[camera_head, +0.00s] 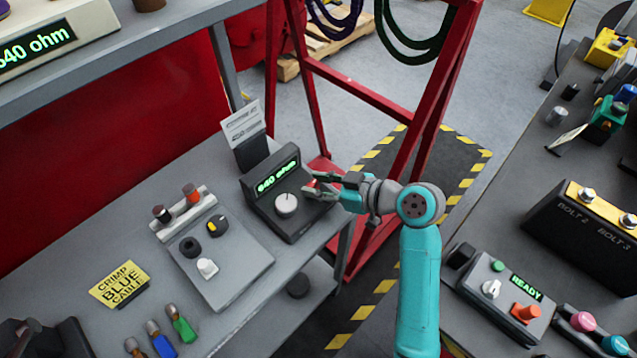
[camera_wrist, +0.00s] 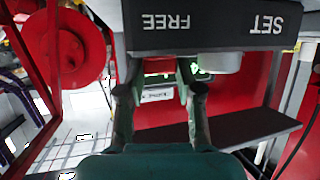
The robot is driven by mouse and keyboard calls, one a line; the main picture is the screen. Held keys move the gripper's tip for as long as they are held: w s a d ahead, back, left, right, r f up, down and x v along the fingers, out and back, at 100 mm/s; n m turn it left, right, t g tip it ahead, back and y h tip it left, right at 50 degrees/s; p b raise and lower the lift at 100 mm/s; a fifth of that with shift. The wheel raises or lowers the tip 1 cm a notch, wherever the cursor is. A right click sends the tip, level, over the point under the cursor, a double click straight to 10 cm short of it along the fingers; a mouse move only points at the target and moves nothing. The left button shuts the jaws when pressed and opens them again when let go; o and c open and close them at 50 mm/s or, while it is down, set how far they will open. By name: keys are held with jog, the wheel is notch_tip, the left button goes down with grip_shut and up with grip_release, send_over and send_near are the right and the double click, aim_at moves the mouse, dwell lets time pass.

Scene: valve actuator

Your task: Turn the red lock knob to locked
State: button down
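The red lock knob (camera_head: 311,183) sits at the right end of the dark box (camera_head: 291,228), partly hidden by my gripper. My gripper (camera_head: 319,186) reaches the box from the right, with one finger on each side of the knob. In the wrist view the red knob (camera_wrist: 159,64) shows between the two fingertips (camera_wrist: 160,72), below the upside-down word FREE. The fingers are apart; whether they touch the knob I cannot tell. The knob's exact angle is unclear. The box's display reads 640 ohm.
A white knob (camera_head: 287,205) stands on the box just left of my gripper; it also shows in the wrist view (camera_wrist: 221,62) near the word SET. A card holder (camera_head: 251,150) is behind the box. A red frame (camera_head: 371,97) rises close behind my arm.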

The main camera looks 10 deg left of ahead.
jog(key=shift+s+a+m+t+h, duration=0.2)
jog(key=shift+m+t+h, duration=0.2)
jog(key=shift+m+t, duration=0.35)
jog(key=shift+m+t+h, duration=0.5)
jog(key=shift+m+t, duration=0.25)
jog(key=shift+d, duration=0.1)
jog(key=c, duration=0.8)
grip_release()
jog(key=shift+o, duration=0.2)
jog(key=v, duration=1.2)
